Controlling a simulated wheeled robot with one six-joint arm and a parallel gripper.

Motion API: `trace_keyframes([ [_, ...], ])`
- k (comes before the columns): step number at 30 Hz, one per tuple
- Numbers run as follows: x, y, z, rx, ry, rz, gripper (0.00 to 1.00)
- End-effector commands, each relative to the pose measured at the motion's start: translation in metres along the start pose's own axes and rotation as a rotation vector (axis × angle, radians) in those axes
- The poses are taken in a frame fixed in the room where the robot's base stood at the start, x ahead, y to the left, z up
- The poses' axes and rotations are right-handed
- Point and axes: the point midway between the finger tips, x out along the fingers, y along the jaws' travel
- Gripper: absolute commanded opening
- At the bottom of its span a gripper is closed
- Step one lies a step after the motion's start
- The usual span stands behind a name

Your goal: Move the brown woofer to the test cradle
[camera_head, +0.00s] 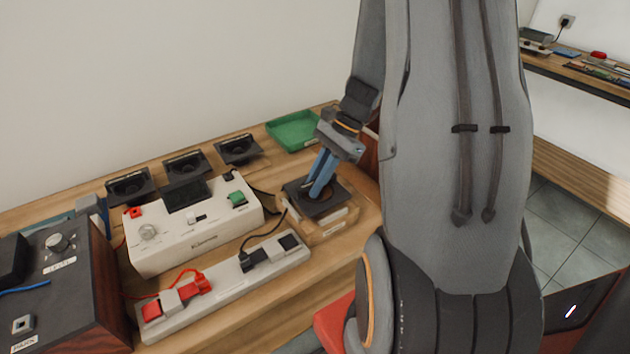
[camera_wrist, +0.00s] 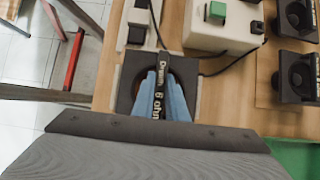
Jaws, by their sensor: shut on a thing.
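My gripper (camera_head: 314,188) points down, its blue fingers closed on a black bar across the middle of a woofer. The woofer (camera_head: 331,205) is a square black frame with a dark round cone. In the wrist view the bar (camera_wrist: 160,97) carries a white label that ends in "6 ohm"; the first word looks like "Brown". The woofer frame (camera_wrist: 130,76) surrounds the fingers (camera_wrist: 160,84). It is over a light wooden block with labels, which looks like the test cradle (camera_head: 322,228). It looks level and at the top of the block; I cannot tell if it is fully seated.
Several other black woofers (camera_head: 184,163) stand in a row at the back. A white tester box (camera_head: 195,225) and a strip with red and black clips (camera_head: 222,287) are left of the cradle. A green tray (camera_head: 293,130) lies behind. A dark amplifier (camera_head: 62,290) fills the left.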

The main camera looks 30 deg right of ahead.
Motion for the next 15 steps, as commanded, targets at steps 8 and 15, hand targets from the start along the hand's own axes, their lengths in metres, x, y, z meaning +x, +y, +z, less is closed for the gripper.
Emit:
trace_keyframes([
  [8,0.007,0.0,-0.004,0.001,-0.001,0.0,0.0],
  [15,0.012,0.0,-0.008,0.001,-0.001,0.0,0.0],
])
